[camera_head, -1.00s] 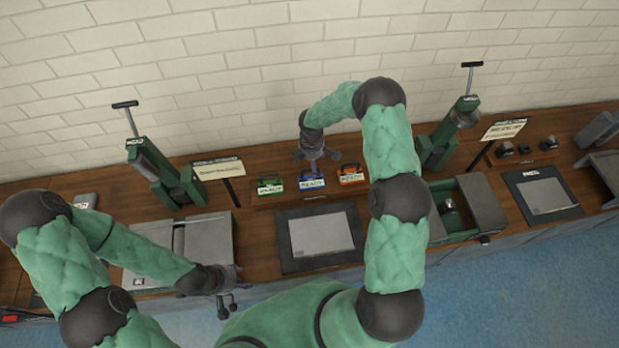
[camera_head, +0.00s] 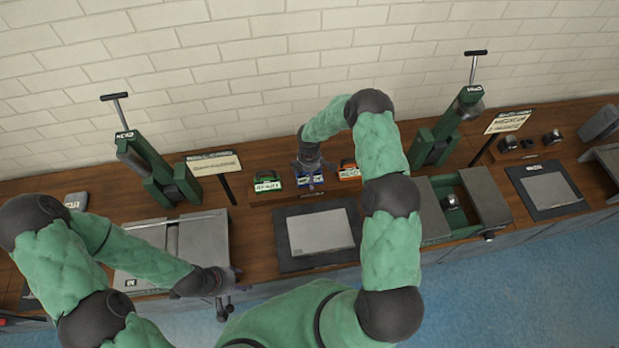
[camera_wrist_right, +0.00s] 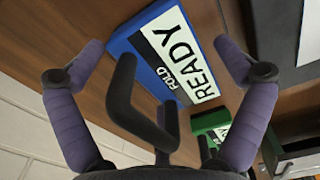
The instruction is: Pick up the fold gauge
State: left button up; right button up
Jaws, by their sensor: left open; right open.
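The fold gauge (camera_head: 312,182) is a blue block with a white label, standing between a green block and an orange block. In the right wrist view the gauge (camera_wrist_right: 183,58) reads "FOLD READY" and has a dark upright handle (camera_wrist_right: 122,92). My right gripper (camera_head: 307,166) is over the gauge and partly hides it. In the wrist view its open purple fingers (camera_wrist_right: 158,50) lie on either side of the handle, without visibly gripping it. My left gripper (camera_head: 222,288) is open and empty at the front edge of the bench, beside a grey box.
The green block (camera_head: 267,185) and orange block (camera_head: 348,172) stand close on either side. A dark pad (camera_head: 283,250) lies in front. Green presses (camera_head: 165,185) and (camera_head: 440,145) stand further out left and right. The brick wall is behind.

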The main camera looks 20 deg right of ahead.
jog(key=c, duration=1.2)
